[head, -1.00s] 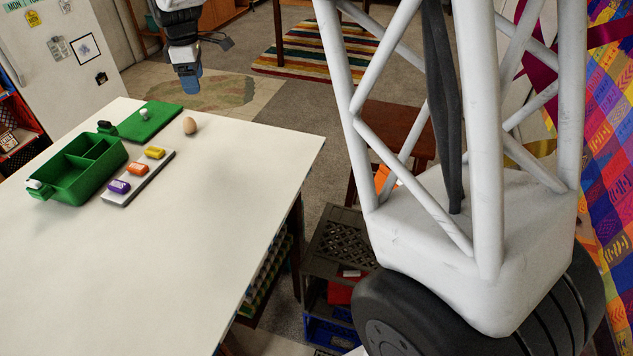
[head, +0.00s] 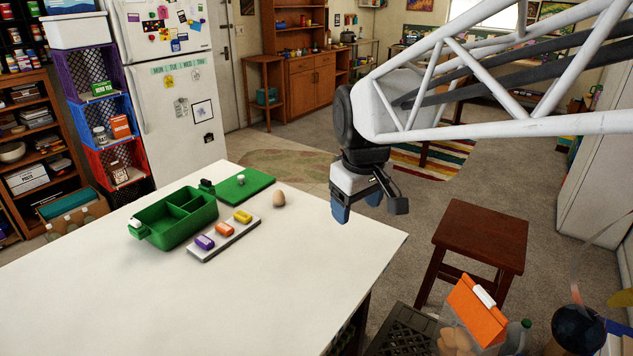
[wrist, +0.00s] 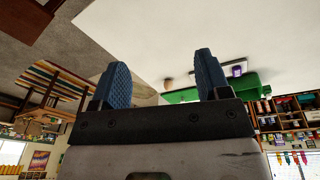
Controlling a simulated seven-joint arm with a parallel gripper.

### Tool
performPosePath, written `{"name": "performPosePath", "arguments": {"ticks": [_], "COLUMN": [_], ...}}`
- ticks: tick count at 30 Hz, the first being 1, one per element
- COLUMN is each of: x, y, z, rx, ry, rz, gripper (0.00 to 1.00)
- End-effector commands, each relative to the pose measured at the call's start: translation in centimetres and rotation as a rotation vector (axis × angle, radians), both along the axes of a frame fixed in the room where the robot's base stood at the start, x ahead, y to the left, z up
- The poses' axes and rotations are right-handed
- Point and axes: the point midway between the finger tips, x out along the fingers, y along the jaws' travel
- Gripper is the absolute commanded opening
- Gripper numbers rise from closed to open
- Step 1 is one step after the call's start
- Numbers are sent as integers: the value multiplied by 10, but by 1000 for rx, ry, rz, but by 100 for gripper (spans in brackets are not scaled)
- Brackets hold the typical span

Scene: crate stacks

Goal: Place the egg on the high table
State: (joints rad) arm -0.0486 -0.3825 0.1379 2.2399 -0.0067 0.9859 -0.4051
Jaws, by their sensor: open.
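The egg (head: 278,199) is light brown and stands on the white table (head: 290,270), near its far edge and just right of a green lid. In the wrist view the egg (wrist: 169,84) shows beyond the fingers, between them. My gripper (head: 356,205) is open and empty. It hangs above the table's far right edge, to the right of the egg and apart from it. Its two blue fingers (wrist: 160,85) are spread in the wrist view. I cannot tell which table is the high one; a dark red-brown stool or small table (head: 485,235) stands at right.
A green divided box (head: 172,222), the green lid (head: 240,187) and a grey tray (head: 210,250) with purple, orange and yellow blocks sit left of the egg. A container with an orange lid (head: 475,312) is at lower right. The table's front is clear.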

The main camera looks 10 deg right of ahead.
Motion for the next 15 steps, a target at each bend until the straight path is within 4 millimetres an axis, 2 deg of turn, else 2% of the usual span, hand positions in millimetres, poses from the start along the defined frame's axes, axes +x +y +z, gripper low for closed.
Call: {"name": "performPosePath", "arguments": {"ticks": [1, 9, 15], "x": [-16, -93, -138], "y": [-3, -17, -23], "z": [-2, -21, -39], "rx": [5, 42, 66], "ry": [-8, -43, -62], "rz": [-37, -260, -395], "gripper": [70, 70, 70]}}
